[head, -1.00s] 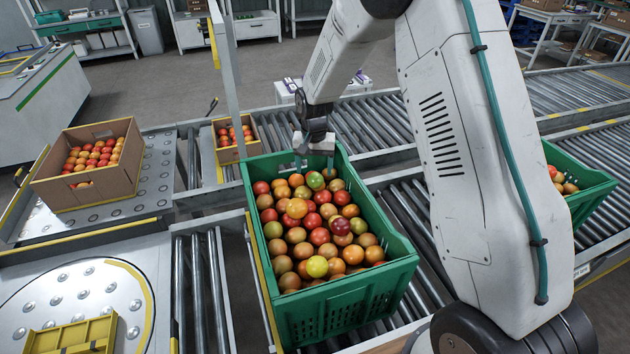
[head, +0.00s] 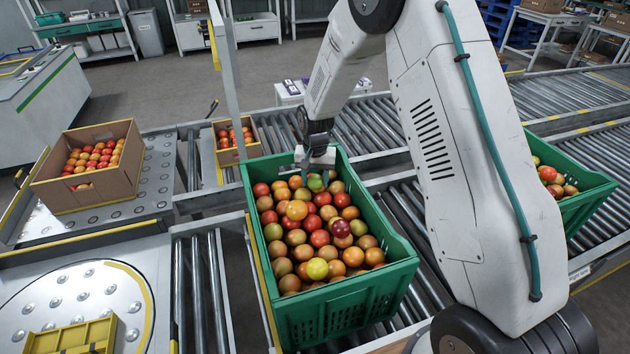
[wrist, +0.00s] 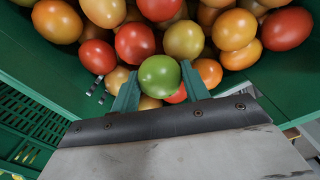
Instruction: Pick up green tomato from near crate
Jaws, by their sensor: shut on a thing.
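The near crate (head: 330,315) is a green plastic crate full of red, orange and greenish tomatoes, in the middle of the head view. My gripper (head: 316,178) points down at its far end. The green tomato (wrist: 159,76) sits between my two teal fingers in the wrist view, with one finger on each side. My gripper is shut on it. In the head view the green tomato (head: 315,184) is partly hidden by the gripper. It is still among the other tomatoes, and I cannot tell whether it is clear of them.
A brown box of tomatoes (head: 62,192) stands at left and a smaller box (head: 240,155) behind the crate. Another green crate (head: 585,212) is at right. Roller conveyors surround the crate. A post (head: 233,90) rises left of my arm. Crate walls are close to my gripper.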

